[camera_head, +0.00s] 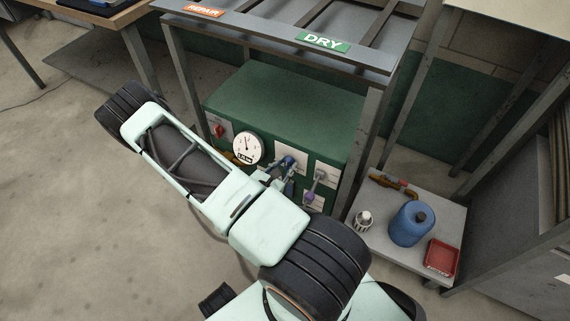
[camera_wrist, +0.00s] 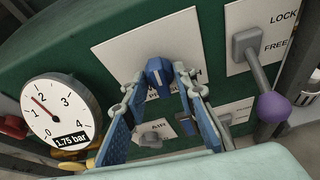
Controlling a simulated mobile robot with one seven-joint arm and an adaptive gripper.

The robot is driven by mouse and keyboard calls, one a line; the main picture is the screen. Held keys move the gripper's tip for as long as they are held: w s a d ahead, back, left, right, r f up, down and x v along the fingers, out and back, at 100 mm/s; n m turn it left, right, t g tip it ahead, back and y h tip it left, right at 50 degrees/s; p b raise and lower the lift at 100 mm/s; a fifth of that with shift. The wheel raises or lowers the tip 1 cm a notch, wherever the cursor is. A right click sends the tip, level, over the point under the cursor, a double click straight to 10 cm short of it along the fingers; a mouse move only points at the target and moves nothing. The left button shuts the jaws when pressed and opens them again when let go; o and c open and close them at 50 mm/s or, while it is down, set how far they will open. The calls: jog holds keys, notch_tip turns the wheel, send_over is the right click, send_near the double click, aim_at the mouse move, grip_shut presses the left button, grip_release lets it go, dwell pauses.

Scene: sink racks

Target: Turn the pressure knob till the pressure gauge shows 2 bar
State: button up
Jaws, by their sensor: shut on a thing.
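The pressure gauge (camera_wrist: 59,110) is a round white dial on the green machine's front, left of my gripper. Its display reads 1.75 bar, and its needle points between 1 and 2. It also shows in the head view (camera_head: 247,149). The blue pressure knob (camera_wrist: 158,74) with a pale pointer line sits on a white plate whose lettering is partly hidden. My gripper (camera_wrist: 160,80) is shut on this knob, one finger on each side. In the head view my gripper (camera_head: 283,172) is small at the panel, partly hidden by my arm.
Right of the knob is a LOCK/FREE lever (camera_wrist: 258,68) with a purple ball. A grey knob (camera_wrist: 151,139) sits below by an AIR label. A red switch (camera_head: 218,131) is left of the gauge. A low table (camera_head: 377,238) at right holds a blue canister (camera_head: 409,225) and red tray (camera_head: 441,258).

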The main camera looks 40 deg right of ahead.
jog(key=shift+m+t+y, duration=0.3)
jog(key=shift+m+t, duration=0.1)
jog(key=shift+m, duration=0.3)
jog(key=o, duration=1.2)
jog(key=shift+c, duration=0.2)
jog(key=shift+r, duration=5.05)
